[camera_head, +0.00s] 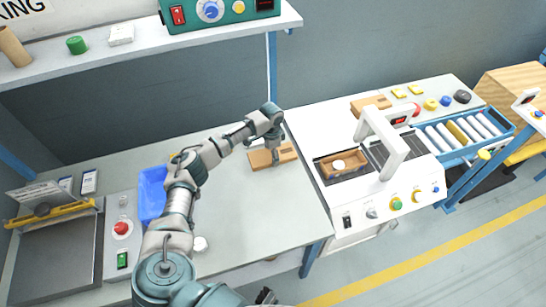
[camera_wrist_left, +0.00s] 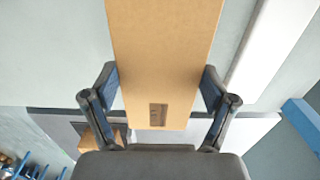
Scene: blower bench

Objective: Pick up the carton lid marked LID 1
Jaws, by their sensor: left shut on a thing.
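A flat brown cardboard lid (camera_head: 262,158) is at the back of the bench, left of the white machine. My left gripper (camera_head: 275,158) is over it, with its fingers pointing down. In the left wrist view the lid (camera_wrist_left: 165,50) lies between the two fingers of the left gripper (camera_wrist_left: 160,90), which are shut on its sides. A small darker label (camera_wrist_left: 158,115) is on it, too blurred to read. Whether the lid touches the bench is unclear. A dark part at the bottom edge of the head view may be my right gripper (camera_head: 266,296); its jaws are not clear.
The white machine (camera_head: 405,185) with an arch stands right of the lid, with an open carton (camera_head: 356,161) in it. Another brown cardboard piece (camera_head: 360,104) lies behind. A blue bin (camera_head: 151,193) stands left. A shelf (camera_head: 130,50) hangs above. The bench middle is mostly clear.

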